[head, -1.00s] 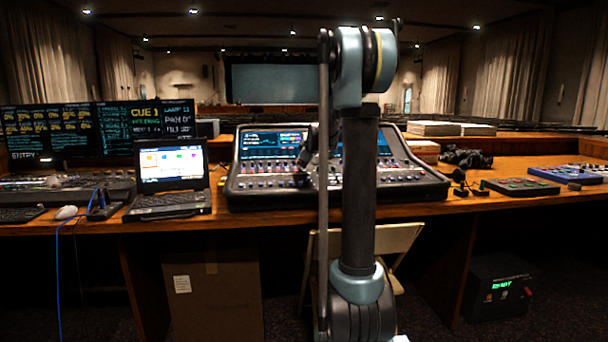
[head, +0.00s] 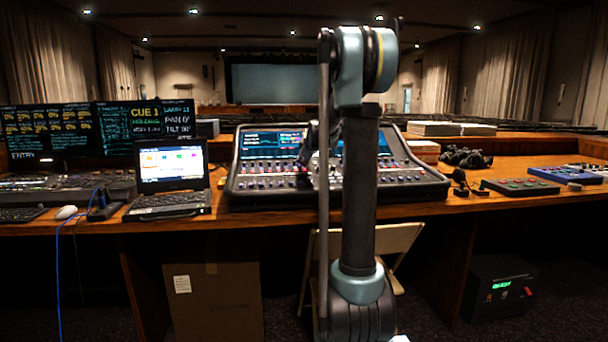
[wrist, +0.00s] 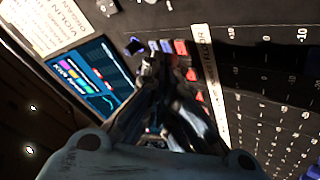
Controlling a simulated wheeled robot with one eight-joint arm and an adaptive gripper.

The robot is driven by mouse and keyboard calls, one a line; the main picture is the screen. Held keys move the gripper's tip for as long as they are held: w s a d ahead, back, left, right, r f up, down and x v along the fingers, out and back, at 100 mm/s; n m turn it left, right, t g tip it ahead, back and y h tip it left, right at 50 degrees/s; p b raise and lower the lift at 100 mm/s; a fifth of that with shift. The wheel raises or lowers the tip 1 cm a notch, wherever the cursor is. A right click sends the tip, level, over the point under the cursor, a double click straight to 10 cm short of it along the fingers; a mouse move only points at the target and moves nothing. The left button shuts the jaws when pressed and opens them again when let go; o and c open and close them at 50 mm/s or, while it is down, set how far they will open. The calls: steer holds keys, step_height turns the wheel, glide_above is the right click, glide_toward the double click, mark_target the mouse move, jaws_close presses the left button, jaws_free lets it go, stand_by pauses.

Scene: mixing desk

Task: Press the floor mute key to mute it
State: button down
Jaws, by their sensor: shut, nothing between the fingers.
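The mixing console (head: 265,187) stands on the desk in the middle of the head view, partly hidden behind my arm. In the wrist view, a few small red keys (wrist: 190,75) sit beside a cream label strip (wrist: 207,75) that carries the word FLOOR. I cannot tell which key is the floor mute key. My gripper (wrist: 150,62) is shut and empty, its fingertips close over the key group just left of the red keys. Contact cannot be made out, and the fingers hide part of the panel.
A laptop (head: 168,180) stands left of the console, with a mouse (head: 66,212) and cables beyond it. The console's lit screen (wrist: 88,82) is left of my fingers.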

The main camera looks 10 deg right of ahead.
steer(key=shift+r, duration=0.1)
steer(key=shift+s+r, duration=0.15)
steer(key=shift+r, duration=1.1)
steer(key=shift+s+r, duration=0.15)
steer(key=shift+r, duration=1.05)
steer(key=s+f, duration=0.1)
steer(key=s, duration=0.3)
steer(key=s+f+m+g, duration=0.1)
steer(key=s, duration=0.4)
steer(key=s+a+f+m+g, duration=0.1)
steer(key=s, duration=0.4)
steer(key=shift+s+f, duration=0.1)
steer(key=shift+f, duration=0.05)
steer(key=s+d+f+m+g+h, duration=0.1)
steer(key=s+f+m+g, duration=0.15)
steer(key=s+f, duration=0.85)
steer(key=s+f+m+g, duration=0.2)
steer(key=s+f+m, duration=0.2)
steer(key=s, duration=1.3)
steer(key=s+d+f+m+g+h, duration=0.1)
steer(key=s+f+m+g, duration=0.15)
steer(key=s+f, duration=0.85)
step_height(320, 180, up, 44)
steer(key=t, duration=0.1)
glide_above(305, 170)
steer(key=shift+s+a+r, duration=0.1)
steer(key=shift+s+r, duration=0.05)
steer(key=shift+s, duration=0.05)
